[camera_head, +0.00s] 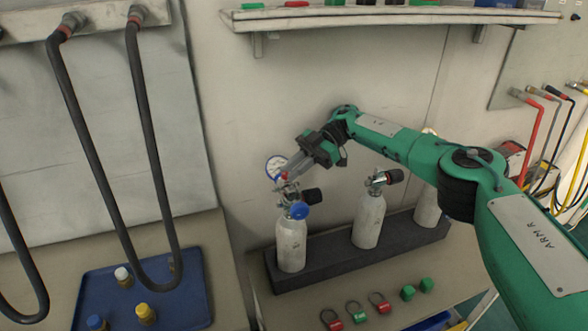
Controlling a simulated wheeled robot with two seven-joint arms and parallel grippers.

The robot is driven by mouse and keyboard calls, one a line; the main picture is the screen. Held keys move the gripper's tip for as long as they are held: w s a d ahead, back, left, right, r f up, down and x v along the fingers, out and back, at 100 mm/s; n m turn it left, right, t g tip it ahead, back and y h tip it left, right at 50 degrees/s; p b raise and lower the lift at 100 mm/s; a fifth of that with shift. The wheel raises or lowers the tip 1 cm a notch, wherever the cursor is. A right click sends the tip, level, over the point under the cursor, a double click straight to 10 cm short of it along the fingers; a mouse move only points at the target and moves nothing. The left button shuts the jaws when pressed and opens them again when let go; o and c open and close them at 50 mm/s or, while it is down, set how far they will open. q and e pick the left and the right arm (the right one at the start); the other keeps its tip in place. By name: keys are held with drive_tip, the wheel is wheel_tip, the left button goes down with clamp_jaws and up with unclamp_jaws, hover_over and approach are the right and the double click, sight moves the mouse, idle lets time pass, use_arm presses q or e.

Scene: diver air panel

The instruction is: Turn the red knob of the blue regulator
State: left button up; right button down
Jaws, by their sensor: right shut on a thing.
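The blue regulator (299,210) is fitted on the valve at the top of the leftmost grey cylinder (291,246). A white-faced gauge (275,166) stands beside and above it. A small red knob (284,176) shows at my right fingertips. My right gripper (288,174), on the green arm from the right, reaches down and left to the knob and is shut on it. The fingers hide part of the knob, and how far it is turned cannot be seen. My left gripper is out of view.
Two more cylinders (368,221) stand to the right in the dark rack (330,260). Red and green tags and caps (379,302) lie in front. A blue tray (190,309) with fittings sits at left, under hanging black hoses (90,140). A shelf (390,16) runs above.

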drive_tip(key=c, duration=1.3)
unclamp_jaws()
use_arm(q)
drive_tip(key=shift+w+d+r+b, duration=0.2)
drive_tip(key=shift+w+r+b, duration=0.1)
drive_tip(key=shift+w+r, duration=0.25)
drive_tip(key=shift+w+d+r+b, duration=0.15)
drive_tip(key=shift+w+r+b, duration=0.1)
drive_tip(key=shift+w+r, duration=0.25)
use_arm(e)
wheel_tip(320, 180, up, 20)
